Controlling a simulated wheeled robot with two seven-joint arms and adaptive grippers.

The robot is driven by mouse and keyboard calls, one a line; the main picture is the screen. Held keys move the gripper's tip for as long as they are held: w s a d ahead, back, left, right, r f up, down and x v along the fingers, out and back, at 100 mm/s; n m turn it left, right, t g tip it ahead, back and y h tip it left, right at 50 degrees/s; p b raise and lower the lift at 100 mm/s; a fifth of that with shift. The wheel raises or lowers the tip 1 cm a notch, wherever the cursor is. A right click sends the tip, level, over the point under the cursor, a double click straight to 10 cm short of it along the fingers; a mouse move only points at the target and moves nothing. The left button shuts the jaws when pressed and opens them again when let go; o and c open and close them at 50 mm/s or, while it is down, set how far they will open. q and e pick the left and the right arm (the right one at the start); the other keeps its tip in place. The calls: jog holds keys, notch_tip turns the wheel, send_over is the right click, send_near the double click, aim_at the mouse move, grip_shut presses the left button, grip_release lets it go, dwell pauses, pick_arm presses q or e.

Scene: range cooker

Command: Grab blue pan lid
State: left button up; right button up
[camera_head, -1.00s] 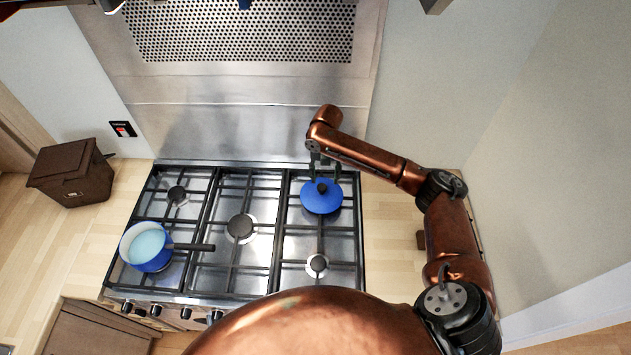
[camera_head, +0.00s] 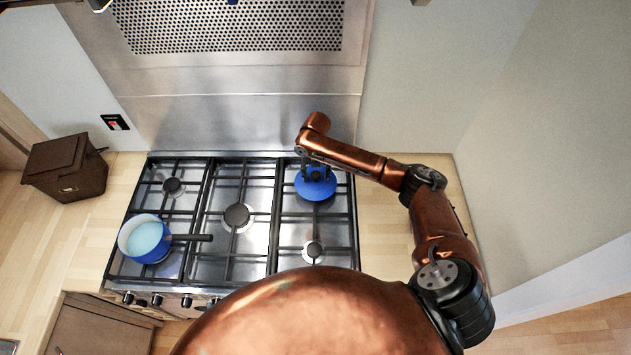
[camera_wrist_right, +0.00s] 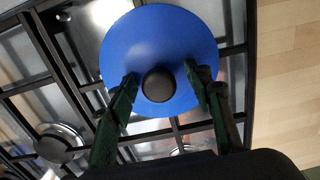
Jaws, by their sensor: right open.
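The blue pan lid (camera_head: 316,188) lies on the back right burner grate of the cooker. In the right wrist view the lid (camera_wrist_right: 160,40) is a blue disc with a round dark knob (camera_wrist_right: 158,85). My right gripper (camera_wrist_right: 160,88) is open, with one fingertip on each side of the knob and gaps between them and it. In the head view my right gripper (camera_head: 316,172) is directly over the lid and hides part of it. Whether the fingertips touch the lid's surface I cannot tell. My left gripper is not in view.
A blue pan (camera_head: 146,240) with a dark handle sits at the front left of the cooker (camera_head: 236,250). A brown box (camera_head: 66,168) stands on the left worktop. The steel splashback (camera_head: 235,120) rises behind. The right worktop (camera_head: 385,230) is mostly clear.

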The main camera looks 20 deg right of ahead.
grip_shut()
dwell(0.4)
